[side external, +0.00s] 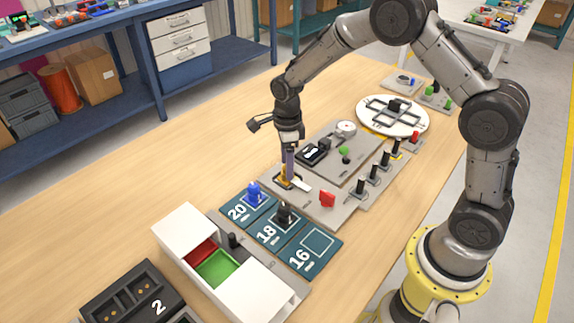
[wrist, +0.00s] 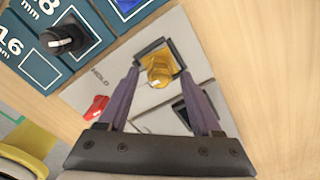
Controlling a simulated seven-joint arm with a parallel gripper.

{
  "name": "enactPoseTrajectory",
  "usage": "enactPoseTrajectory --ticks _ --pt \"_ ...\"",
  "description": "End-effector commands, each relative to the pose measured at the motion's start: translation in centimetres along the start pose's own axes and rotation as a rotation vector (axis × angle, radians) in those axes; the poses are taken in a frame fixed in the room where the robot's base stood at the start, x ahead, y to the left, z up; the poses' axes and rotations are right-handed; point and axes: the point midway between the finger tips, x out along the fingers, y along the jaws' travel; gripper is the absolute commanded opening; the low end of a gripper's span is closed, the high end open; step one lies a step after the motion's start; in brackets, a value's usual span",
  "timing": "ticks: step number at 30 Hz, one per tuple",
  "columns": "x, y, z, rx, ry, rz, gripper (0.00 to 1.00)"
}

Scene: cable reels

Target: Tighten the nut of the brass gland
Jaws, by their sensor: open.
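The brass gland (wrist: 158,73) is a yellow-gold fitting seated in a dark square holder on a grey plate marked HOLD. In the side view the gland (side external: 284,180) is small and partly hidden by my fingers. My gripper (wrist: 160,70) is open, with one purple-grey finger on each side of the gland in the wrist view. In the side view my gripper (side external: 289,166) points down directly over the holder. I cannot tell whether the fingertips touch the gland. The nut cannot be told apart clearly from the gland body.
Blue (side external: 253,191) and black (side external: 284,212) glands stand on the 20 and 18 pads; the 16 pad (side external: 308,253) is empty. Several black posts (side external: 373,174) stand to the right.

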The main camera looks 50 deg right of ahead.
Motion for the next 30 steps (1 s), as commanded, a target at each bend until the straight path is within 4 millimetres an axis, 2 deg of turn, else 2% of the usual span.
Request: enactPoseTrajectory --ticks 2,12,15,30 --pt "-0.4 -0.1 0.0 0.0 -0.001 -0.002 0.66" --pt "-5.6 -0.1 0.0 -0.001 -0.002 -0.003 0.66" --pt "-6.6 0.0 0.0 -0.001 -0.001 -0.002 0.66" --pt "-7.0 0.0 0.0 -0.001 0.0 0.0 0.66"
